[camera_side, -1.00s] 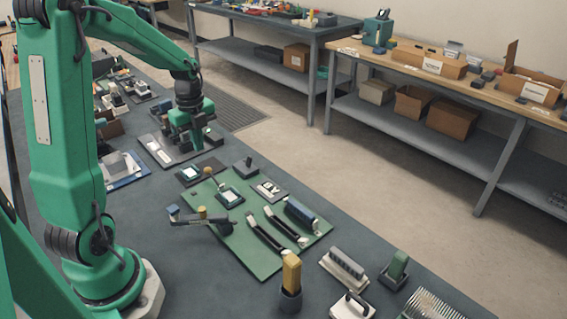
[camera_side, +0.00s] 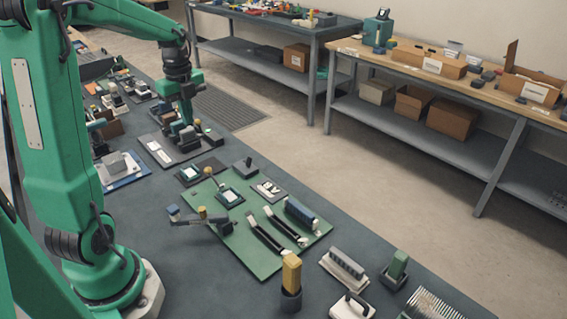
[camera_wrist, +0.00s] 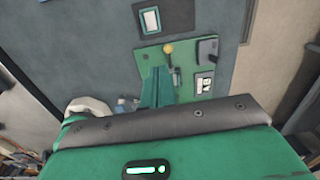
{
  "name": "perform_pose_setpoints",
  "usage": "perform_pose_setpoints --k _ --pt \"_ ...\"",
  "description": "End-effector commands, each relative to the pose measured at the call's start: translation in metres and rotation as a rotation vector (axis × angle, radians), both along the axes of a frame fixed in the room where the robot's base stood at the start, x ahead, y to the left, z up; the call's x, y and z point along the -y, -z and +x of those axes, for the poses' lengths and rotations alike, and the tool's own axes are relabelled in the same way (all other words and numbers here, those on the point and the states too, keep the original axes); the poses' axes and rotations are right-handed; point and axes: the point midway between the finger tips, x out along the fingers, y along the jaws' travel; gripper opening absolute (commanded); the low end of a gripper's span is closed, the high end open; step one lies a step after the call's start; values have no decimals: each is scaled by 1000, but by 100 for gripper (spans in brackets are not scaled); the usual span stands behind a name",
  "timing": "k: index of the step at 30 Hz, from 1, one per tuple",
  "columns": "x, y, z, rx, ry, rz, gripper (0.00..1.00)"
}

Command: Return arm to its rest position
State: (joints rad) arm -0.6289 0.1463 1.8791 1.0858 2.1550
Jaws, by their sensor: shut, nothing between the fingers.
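My gripper (camera_side: 187,118) hangs from my green arm at the upper left of the side view. It points down over the dark panel (camera_side: 150,158) at the far end of the bench. Its fingers are together and no held object shows. In the wrist view, the green fingers of my gripper (camera_wrist: 157,84) overlap part of the green board (camera_wrist: 141,60). The same green board (camera_side: 262,262) lies mid-bench in the side view, apart from my gripper. Small dark and green parts on the panel sit just below the gripper; I cannot tell whether it touches them.
A yellow-topped holder (camera_side: 291,272), a grey connector block (camera_side: 344,268) and a green-topped block (camera_side: 397,266) stand near the front. A blue tray (camera_side: 124,173) lies left of the board. Side tables stand across the floor. The air above the board is clear.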

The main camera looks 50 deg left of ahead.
Motion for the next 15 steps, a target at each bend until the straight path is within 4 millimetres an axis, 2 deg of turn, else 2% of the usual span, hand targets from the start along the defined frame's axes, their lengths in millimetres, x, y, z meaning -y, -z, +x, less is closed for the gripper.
perform_pose_setpoints --k 5,15 --pt "24 -12 0 34 -102 15 0" --pt "88 -39 -10 148 -434 15 0"
